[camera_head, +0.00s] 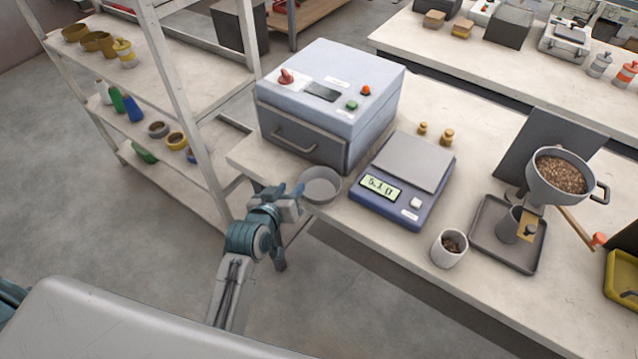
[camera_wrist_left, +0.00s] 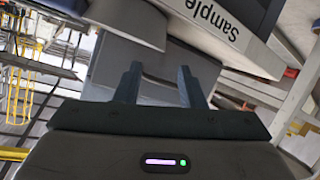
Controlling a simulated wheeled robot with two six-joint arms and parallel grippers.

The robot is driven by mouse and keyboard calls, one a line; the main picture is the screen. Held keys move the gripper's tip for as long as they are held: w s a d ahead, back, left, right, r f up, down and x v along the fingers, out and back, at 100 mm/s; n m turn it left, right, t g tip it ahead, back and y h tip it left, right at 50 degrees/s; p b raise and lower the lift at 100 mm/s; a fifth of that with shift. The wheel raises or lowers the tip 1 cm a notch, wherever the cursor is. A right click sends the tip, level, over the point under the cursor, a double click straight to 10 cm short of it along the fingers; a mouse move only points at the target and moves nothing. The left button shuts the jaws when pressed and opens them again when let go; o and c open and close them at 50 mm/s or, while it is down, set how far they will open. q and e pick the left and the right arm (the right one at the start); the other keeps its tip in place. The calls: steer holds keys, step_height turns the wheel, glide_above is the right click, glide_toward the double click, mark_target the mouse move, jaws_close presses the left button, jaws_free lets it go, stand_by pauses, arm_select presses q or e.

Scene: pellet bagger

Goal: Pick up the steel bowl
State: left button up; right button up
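The steel bowl (camera_head: 321,187) is a small, round grey bowl near the front edge of the bench, in the gap between the blue-grey machine and the scale. It looks empty. My left gripper (camera_head: 296,194) is at the bowl's left side, close to its rim; I cannot tell whether they touch. In the left wrist view, the two fingers of this gripper (camera_wrist_left: 158,86) stand apart, with a plain grey surface beyond them that may be the bowl. My right gripper is not in view.
The blue-grey machine (camera_head: 330,100) stands behind the bowl and the scale (camera_head: 402,180) to its right. A white cup (camera_head: 449,249) and a dark tray (camera_head: 487,253) stand further right. A shelf rack (camera_head: 150,80) is at the left.

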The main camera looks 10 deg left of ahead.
mark_target(304, 176)
arm_select(q)
steer(key=p+x, duration=0.2)
steer(key=x, duration=0.4)
steer(key=shift+w+d+f, duration=0.1)
steer(key=shift+d+f, duration=0.05)
steer(key=shift+f, duration=0.15)
steer(key=shift+w+f, duration=0.3)
steer(key=shift+w, duration=0.1)
steer(key=c, duration=0.6)
jaws_close()
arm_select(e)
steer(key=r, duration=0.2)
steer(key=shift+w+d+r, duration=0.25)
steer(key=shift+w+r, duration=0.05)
